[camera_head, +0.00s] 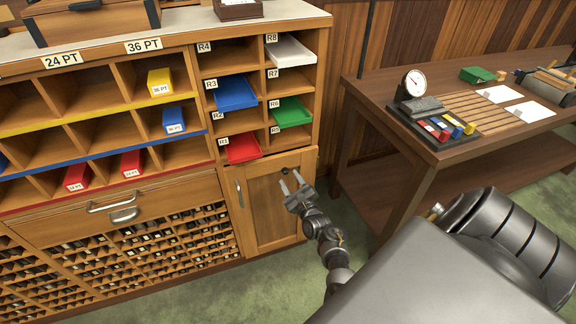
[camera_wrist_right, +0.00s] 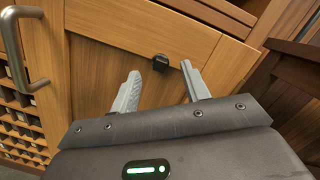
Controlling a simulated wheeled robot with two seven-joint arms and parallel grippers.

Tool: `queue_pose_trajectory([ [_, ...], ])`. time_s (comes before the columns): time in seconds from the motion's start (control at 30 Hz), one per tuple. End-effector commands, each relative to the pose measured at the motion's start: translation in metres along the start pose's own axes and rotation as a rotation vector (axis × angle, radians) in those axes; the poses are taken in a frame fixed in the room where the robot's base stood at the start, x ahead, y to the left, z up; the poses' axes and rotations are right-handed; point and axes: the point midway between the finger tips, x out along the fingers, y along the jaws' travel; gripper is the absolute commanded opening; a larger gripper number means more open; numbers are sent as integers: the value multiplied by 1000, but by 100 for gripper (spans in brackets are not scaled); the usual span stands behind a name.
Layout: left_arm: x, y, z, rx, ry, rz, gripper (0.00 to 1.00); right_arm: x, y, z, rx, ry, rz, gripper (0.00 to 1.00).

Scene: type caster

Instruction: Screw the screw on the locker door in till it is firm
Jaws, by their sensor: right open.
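The locker door (camera_head: 262,218) is a wooden panel door at the lower right of the cabinet, and it looks shut. The screw (camera_wrist_right: 160,62) shows in the right wrist view as a small dark knob-like head on the door's upper part. In the head view it is a small dark spot (camera_head: 285,170) by my fingertips. My right gripper (camera_head: 291,183) is open in front of the door. In the right wrist view its two fingers (camera_wrist_right: 160,75) point toward the screw, with the screw just beyond and between their tips. I cannot tell how deep the screw sits. My left gripper is not in view.
A metal door handle (camera_head: 239,194) is on the door's left side. Coloured trays, such as the red tray (camera_head: 242,148), sit in slots above. A wooden workbench (camera_head: 440,140) with a dial gauge (camera_head: 415,83) stands to the right. Green floor lies between.

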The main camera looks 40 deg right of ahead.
Motion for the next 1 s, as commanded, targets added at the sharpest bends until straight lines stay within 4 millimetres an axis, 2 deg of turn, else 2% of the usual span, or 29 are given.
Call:
queue_pose_trajectory([
  [0.03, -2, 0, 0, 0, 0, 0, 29, -12, 1, 0, 1, 2, 1, 46],
  [0.2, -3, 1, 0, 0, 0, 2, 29, -46, 1, 0, 2, 1, 1, 46],
  [0.4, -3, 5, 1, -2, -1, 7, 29, -73, 1, 0, 2, 0, 1, 46],
  [0.57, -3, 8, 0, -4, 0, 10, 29, -80, 0, 1, 2, -2, 0, 46],
  [0.8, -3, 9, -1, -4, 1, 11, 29, -81, 0, 1, 2, -2, 0, 46],
  [0.87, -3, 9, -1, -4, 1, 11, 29, -81, 1, 0, -1, -1, 2, 41],
  [0.97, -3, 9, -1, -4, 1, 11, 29, -83, 12, -6, -52, 19, 34, 41],
  [1.0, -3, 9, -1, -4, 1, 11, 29, -86, 23, -11, -98, 33, 65, 41],
])
